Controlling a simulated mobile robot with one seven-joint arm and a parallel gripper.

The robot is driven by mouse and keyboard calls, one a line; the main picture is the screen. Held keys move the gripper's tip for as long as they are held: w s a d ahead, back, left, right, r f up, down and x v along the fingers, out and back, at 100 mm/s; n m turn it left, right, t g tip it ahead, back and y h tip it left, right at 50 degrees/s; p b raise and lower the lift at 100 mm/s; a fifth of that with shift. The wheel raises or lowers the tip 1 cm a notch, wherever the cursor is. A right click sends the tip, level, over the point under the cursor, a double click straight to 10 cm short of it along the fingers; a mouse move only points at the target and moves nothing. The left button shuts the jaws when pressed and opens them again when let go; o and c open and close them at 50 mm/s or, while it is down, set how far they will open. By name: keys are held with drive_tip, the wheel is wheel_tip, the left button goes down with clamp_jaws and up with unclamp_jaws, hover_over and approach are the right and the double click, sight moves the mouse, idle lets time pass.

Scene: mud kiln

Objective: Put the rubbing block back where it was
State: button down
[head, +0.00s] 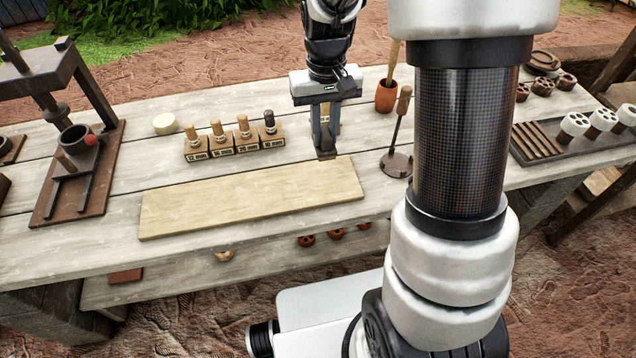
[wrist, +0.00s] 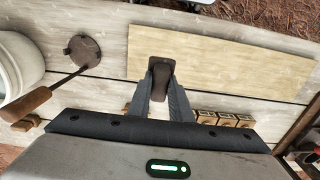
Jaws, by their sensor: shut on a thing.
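My gripper (head: 325,145) points down over the workbench, just behind the back edge of the pale board. In the wrist view my gripper (wrist: 162,85) is shut on a small dark brown block with rounded edges, which I take for the rubbing block (wrist: 161,72). Its end overlaps the near edge of the pale board (wrist: 225,62) in that view. In the head view the fingers hide most of the block, and I cannot tell whether it touches the bench. The pale board (head: 250,200) lies flat and bare along the front of the bench (head: 110,250).
Labelled wooden blocks with pegs (head: 222,146) stand left of my gripper. To the right are a round iron tool with an upright handle (head: 397,160) and an orange pot (head: 386,97). A press (head: 75,170) stands at far left, a dark tray (head: 550,145) at right.

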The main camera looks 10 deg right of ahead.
wheel_tip(320, 180, down, 10)
drive_tip(key=shift+w+a+r+b, duration=0.1)
drive_tip(key=shift+a+r+b, duration=0.1)
drive_tip(key=shift+b, duration=0.35)
drive_tip(key=shift+f, duration=0.2)
drive_tip(key=c, duration=1.6)
unclamp_jaws()
drive_tip(key=shift+r, duration=0.1)
